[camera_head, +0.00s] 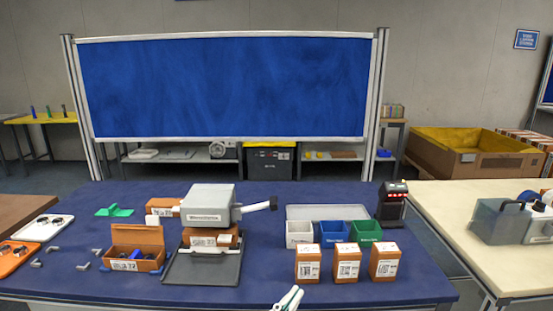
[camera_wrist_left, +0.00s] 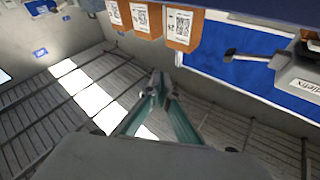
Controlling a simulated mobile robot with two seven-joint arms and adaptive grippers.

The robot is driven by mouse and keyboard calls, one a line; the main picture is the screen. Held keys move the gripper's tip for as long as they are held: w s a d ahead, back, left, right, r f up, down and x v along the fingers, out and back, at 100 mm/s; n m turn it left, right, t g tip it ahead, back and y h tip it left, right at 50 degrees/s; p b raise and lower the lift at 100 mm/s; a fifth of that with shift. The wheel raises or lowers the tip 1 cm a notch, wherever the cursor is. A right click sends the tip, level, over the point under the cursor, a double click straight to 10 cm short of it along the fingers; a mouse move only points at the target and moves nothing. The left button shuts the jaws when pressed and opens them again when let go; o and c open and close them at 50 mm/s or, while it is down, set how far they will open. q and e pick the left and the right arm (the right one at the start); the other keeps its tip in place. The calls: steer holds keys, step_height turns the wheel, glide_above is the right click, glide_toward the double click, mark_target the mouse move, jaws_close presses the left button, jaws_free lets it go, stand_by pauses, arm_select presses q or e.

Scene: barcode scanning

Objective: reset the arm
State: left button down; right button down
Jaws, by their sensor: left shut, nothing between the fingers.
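My left gripper (camera_head: 291,296) shows only partly at the bottom edge of the head view, in front of the blue table (camera_head: 370,291). In the left wrist view its two greenish fingers (camera_wrist_left: 160,82) meet at the tips, with nothing between them. Three brown boxes with white barcode labels, left (camera_head: 307,263), middle (camera_head: 347,263) and right (camera_head: 384,261), stand in a row at the table's front right, apart from the gripper. A black device with red lights (camera_head: 392,205) stands at the table's right back. My right gripper is not in view.
A grey press-like machine (camera_head: 208,205) with a black handle stands mid-table. White (camera_head: 299,233), blue (camera_head: 333,233) and green (camera_head: 366,231) bins stand behind the boxes. An open brown box (camera_head: 135,258), a white tray (camera_head: 42,228) and an orange tray (camera_head: 17,257) lie left.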

arm_select(q)
steer(key=s+a+f+n+g+y, duration=0.1)
steer(key=s+a+f+n+y, duration=0.25)
steer(key=a+f, duration=0.5)
steer(key=s+a+f+n+g+y, duration=0.1)
steer(key=s+a+f+n+y, duration=0.25)
steer(key=f, duration=0.75)
steer(key=s+a+f+g+y, duration=0.4)
steer(key=s+a+f, duration=0.7)
steer(key=shift+s+a+m, duration=0.2)
steer(key=shift+a+m, duration=0.1)
